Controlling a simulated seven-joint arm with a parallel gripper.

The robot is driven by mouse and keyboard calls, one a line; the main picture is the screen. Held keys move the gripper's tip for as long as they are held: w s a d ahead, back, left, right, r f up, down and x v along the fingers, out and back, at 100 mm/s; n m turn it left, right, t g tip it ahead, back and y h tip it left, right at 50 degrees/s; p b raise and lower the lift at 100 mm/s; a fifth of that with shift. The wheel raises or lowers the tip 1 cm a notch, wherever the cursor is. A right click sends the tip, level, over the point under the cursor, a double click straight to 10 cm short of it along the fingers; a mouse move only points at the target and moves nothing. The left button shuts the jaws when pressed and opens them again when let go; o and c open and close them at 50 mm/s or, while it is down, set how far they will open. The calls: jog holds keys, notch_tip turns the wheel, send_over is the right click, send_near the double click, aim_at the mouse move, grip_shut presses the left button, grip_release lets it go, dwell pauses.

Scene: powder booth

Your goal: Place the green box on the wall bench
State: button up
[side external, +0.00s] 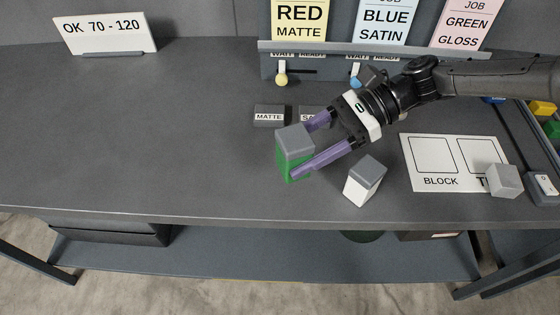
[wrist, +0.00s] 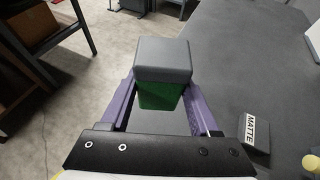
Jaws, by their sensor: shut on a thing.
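The green box (side external: 285,164) has a grey top and is held between the purple fingers of my gripper (side external: 305,148). In the wrist view the green box (wrist: 160,95) sits upright between both fingers of my gripper (wrist: 158,92), its grey top nearest the camera. In the side view the box is over the front middle of the dark grey wall bench (side external: 150,130). I cannot tell whether its base touches the bench. The wrist view shows floor behind the box and the bench surface (wrist: 245,70) to its right.
A white box with a grey top (side external: 364,182) stands right of my gripper. A BLOCK board (side external: 425,178) with a small grey-white cube (side external: 504,181) lies further right. A MATTE label block (side external: 269,115) is behind. Job cards and WAIT/READY sliders line the back. The bench's left is clear.

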jog(key=a+f, duration=0.1)
jog(key=w+a+f, duration=0.1)
jog(key=f, duration=0.1)
jog(key=w+f, duration=0.1)
jog(key=shift+a+f, duration=0.15)
jog(key=shift+a, duration=0.25)
jog(key=shift+w+a+f, duration=0.1)
jog(key=shift+w+f, duration=0.05)
jog(key=shift+f, duration=1.6)
jog(key=shift+f, duration=0.15)
jog(key=o, duration=1.5)
jog(key=shift+c, duration=0.2)
jog(key=shift+w+r, duration=0.1)
jog(key=shift+r, duration=0.15)
jog(key=v, duration=1.1)
jog(key=shift+w+d+r, duration=0.1)
jog(key=shift+d, duration=0.3)
